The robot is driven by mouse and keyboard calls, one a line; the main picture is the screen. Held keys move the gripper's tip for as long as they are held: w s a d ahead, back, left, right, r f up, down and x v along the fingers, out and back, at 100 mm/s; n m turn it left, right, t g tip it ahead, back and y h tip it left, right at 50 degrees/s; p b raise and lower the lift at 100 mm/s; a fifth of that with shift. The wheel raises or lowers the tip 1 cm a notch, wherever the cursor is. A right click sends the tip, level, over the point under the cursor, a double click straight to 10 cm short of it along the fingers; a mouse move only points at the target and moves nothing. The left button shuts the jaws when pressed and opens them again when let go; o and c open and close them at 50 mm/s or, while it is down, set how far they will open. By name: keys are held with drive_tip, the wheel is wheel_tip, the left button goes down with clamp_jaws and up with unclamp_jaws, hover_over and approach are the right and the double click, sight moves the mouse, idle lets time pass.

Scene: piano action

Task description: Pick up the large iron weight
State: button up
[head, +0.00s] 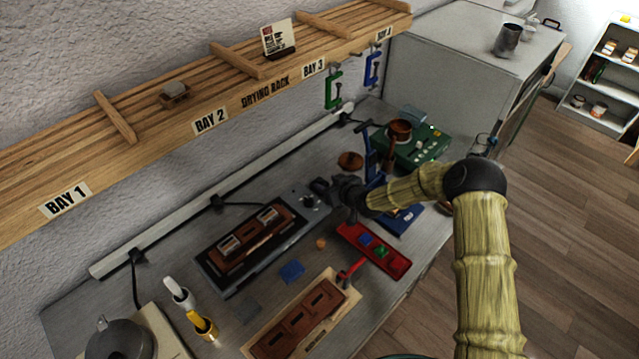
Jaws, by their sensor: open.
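No thing in view can be named for certain as the large iron weight. A dark grey, round, heavy-looking body with an upright knob (120,341) sits on a pale base at the lower left, cut by the bottom edge. My gripper (328,194) is open over the bench, just right of a black device with a brown slotted block (250,240). It is far up and right of the dark grey body. My arm reaches in from the right, and the wrist hides part of the bench. I cannot make out anything between the fingers.
A wooden drying rack (262,83) overhangs the back of the bench. A red tray (373,250), a blue stand (371,155), a green box (412,150) and a second brown slotted block (300,320) crowd the bench. White and yellow holders (203,325) stand beside the dark grey body.

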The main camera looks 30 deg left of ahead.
sight(321, 180)
drive_tip(key=shift+p+x, duration=0.45)
drive_tip(key=shift+x, duration=1.2)
drive_tip(key=shift+s, duration=0.1)
drive_tip(key=shift+c, duration=0.5)
drive_tip(key=shift+r, duration=0.1)
clamp_jaws()
